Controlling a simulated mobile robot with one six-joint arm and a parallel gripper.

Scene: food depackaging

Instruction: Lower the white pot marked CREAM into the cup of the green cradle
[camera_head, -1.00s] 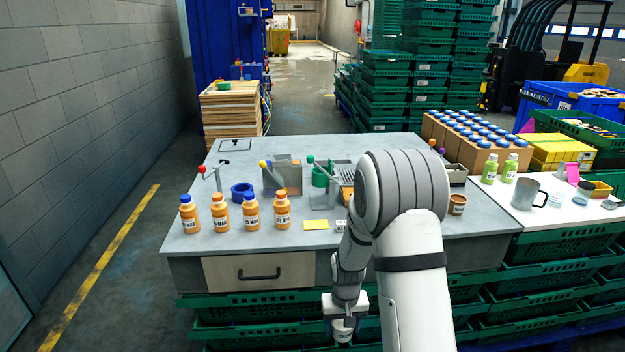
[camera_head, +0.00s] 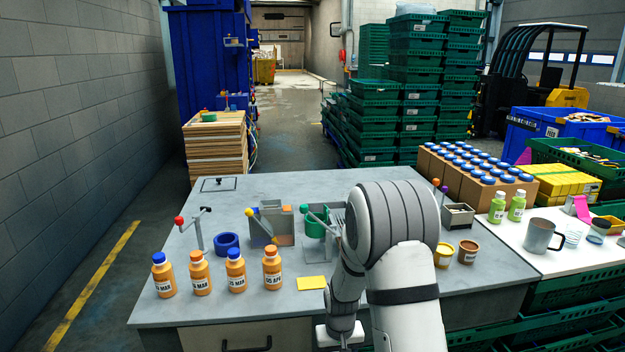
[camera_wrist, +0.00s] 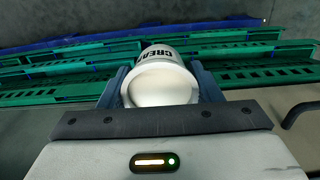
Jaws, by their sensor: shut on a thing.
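The white pot marked CREAM (camera_wrist: 160,82) is between the two fingers of my gripper (camera_wrist: 160,90) in the wrist view. The gripper is shut on it, and the pot's lettering faces away at the top. In the head view my gripper is at the bottom edge, in front of the table, and the pot is out of sight. The green cradle (camera_head: 316,226) stands on the table beyond my arm, beside a lever with a green knob. My arm hides part of the area to its right. The gripper is well apart from the cradle.
Several orange bottles (camera_head: 236,270) stand at the table's front left. A blue ring (camera_head: 227,244), a red-knobbed lever (camera_head: 198,230) and a grey holder (camera_head: 270,228) stand behind them. A yellow note (camera_head: 311,283) lies near my arm. Two small tubs (camera_head: 467,252) stand right of it.

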